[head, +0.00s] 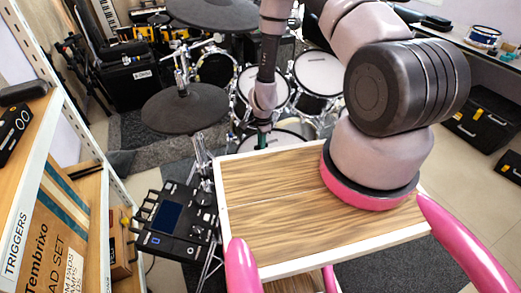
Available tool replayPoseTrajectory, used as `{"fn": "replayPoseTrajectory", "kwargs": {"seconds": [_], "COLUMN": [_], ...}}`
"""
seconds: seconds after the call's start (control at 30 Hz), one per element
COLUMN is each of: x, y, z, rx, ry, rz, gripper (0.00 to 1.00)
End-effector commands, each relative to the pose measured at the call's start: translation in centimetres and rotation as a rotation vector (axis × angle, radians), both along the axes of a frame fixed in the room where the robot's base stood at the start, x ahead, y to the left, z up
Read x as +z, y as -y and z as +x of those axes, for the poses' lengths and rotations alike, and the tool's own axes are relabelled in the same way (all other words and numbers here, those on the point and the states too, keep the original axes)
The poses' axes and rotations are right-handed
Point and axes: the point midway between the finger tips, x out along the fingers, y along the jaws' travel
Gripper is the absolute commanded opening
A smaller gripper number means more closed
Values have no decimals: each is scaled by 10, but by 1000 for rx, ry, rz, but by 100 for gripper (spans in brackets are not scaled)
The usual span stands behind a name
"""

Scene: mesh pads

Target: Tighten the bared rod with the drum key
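My gripper (262,128) hangs at the low end of my forearm, beyond the far edge of my wooden top and in front of the drum kit. It is small here, and I cannot tell whether its fingers are open or shut. A small dark green piece (261,141) shows at its tip; I cannot tell whether it is the drum key or part of the gripper. A drum (277,138) with a pale head lies just behind and below the gripper, partly hidden by it and by the wooden top. The bared rod cannot be made out.
Several white-headed drums (320,70) stand behind the gripper. A dark round pad (185,108) on a stand is to its left, with a drum module (178,220) below.

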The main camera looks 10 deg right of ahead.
Motion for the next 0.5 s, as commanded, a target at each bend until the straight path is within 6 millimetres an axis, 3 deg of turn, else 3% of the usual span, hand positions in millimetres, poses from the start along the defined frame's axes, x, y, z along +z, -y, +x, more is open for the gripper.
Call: {"fn": "replayPoseTrajectory", "kwargs": {"seconds": [0.5], "x": [44], "y": [0], "z": [-2], "rx": [1], "ry": [2], "rz": [-1], "gripper": [0]}}
